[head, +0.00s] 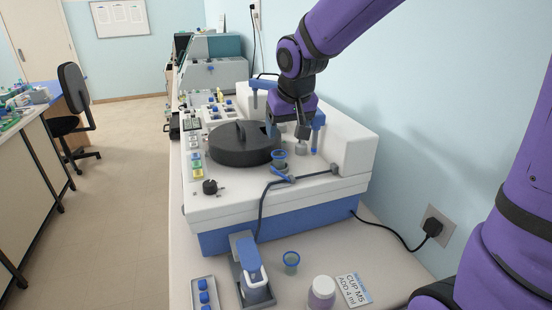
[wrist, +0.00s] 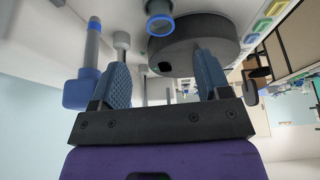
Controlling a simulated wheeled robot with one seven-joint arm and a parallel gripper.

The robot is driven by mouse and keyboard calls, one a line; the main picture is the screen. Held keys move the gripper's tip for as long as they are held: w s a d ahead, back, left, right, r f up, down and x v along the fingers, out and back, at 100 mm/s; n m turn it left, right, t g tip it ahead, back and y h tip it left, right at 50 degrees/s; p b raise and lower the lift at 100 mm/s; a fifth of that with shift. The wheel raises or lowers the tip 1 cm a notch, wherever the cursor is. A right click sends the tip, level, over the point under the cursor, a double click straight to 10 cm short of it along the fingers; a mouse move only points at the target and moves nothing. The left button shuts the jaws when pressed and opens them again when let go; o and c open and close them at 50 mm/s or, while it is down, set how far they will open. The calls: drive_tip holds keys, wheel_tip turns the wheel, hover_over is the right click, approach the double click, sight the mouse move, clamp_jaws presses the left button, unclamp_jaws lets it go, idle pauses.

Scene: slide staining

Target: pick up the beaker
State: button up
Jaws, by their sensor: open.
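Two small blue-rimmed cups show, and I cannot tell for certain which is the beaker. One cup (head: 279,158) sits on top of the white machine, beside the round black lid; a blue-rimmed cup also shows at the top of the wrist view (wrist: 160,22). The other, a see-through greenish cup (head: 291,263), stands on the bench in front of the machine. My gripper (head: 287,131) is above the machine, just behind the first cup. In the wrist view its two blue padded fingers (wrist: 162,72) are apart with nothing held between them.
The black lid (head: 243,145) is left of my gripper, and a blue-topped post (head: 318,120) is close on its right. A hose (head: 264,200) runs along the machine's front. A blue-and-grey device (head: 250,265), a white-capped jar (head: 321,292) and a label card (head: 353,289) are on the bench.

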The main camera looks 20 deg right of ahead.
sight(279, 155)
drive_tip(key=x, duration=0.4)
drive_tip(key=w+x, duration=0.1)
drive_tip(key=x, duration=0.2)
drive_tip(key=shift+a+r, duration=0.2)
drive_tip(key=shift+a, duration=0.05)
drive_tip(key=x, duration=0.3)
drive_tip(key=shift+w+d+f, duration=0.1)
drive_tip(key=shift+d+f, duration=0.25)
drive_tip(key=shift+f, duration=0.05)
drive_tip(key=shift+w+f, duration=0.3)
drive_tip(key=shift+f, duration=0.35)
drive_tip(key=c, duration=1)
